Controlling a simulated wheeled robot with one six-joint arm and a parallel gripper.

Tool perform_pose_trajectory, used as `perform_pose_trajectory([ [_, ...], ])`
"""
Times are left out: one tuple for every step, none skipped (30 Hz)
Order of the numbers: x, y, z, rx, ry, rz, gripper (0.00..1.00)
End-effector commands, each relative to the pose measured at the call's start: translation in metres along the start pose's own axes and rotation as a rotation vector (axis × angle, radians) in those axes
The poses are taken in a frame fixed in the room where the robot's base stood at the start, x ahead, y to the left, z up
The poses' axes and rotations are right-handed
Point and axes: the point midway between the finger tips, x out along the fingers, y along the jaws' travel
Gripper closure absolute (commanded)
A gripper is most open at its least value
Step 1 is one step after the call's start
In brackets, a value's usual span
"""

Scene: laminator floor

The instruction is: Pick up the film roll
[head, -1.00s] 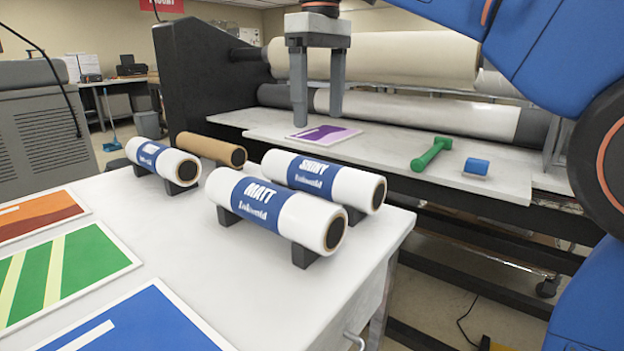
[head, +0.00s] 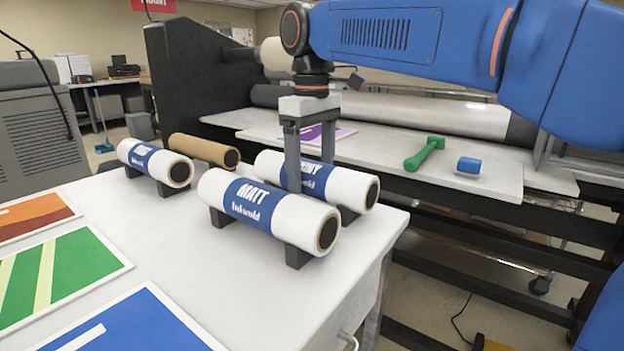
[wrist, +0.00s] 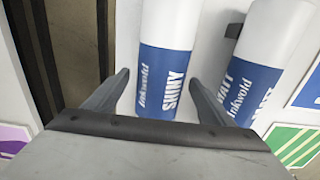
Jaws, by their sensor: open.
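Three white film rolls with blue labels lie on dark cradles on the white table. The SHINY roll (head: 340,187) is at the right rear and also shows in the wrist view (wrist: 165,75). The MATT roll (head: 262,212) is in front of it. A third roll (head: 155,163), its label unreadable, is at the left. My gripper (head: 311,172) is open and points down over the SHINY roll. One finger is on the MATT side, the other behind the roll, its tip hidden. In the wrist view my gripper (wrist: 158,82) has the SHINY roll between its fingers, without a visible grip.
A brown cardboard tube (head: 203,149) lies behind the rolls. Colored prints, including a green one (head: 65,270), cover the table's left and front.

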Motion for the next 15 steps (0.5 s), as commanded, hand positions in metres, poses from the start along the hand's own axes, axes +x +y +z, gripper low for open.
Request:
perform_pose_trajectory([
  [0.0054, -0.0003, 0.0008, 0.000, -0.002, -0.001, 0.23],
  [0.0077, -0.0003, 0.0008, 0.000, -0.001, -0.001, 0.23],
  [0.0101, -0.0003, 0.0007, 0.000, 0.000, 0.000, 0.23],
  [0.0115, -0.0002, 0.0006, 0.000, 0.000, 0.000, 0.23],
  [0.0126, -0.0002, 0.0005, 0.000, 0.000, 0.000, 0.23],
  [0.0134, -0.0002, 0.0005, 0.000, 0.000, 0.000, 0.23],
  [0.0136, -0.0002, 0.0004, 0.000, 0.000, 0.000, 0.23],
  [0.0136, -0.0002, 0.0004, 0.000, 0.000, 0.000, 0.23],
  [0.0136, -0.0001, 0.0004, 0.000, 0.000, 0.000, 0.23],
  [0.0135, -0.0001, 0.0004, 0.000, 0.000, 0.000, 0.23],
  [0.0135, -0.0001, 0.0004, 0.000, 0.000, 0.000, 0.23],
  [0.0134, -0.0001, 0.0003, 0.000, 0.000, 0.000, 0.26],
  [0.0134, -0.0001, 0.0004, 0.000, 0.000, 0.000, 0.33],
  [0.0134, -0.0001, 0.0003, 0.000, 0.000, 0.000, 0.40],
  [0.0134, -0.0001, 0.0003, 0.000, 0.000, 0.000, 0.50],
])
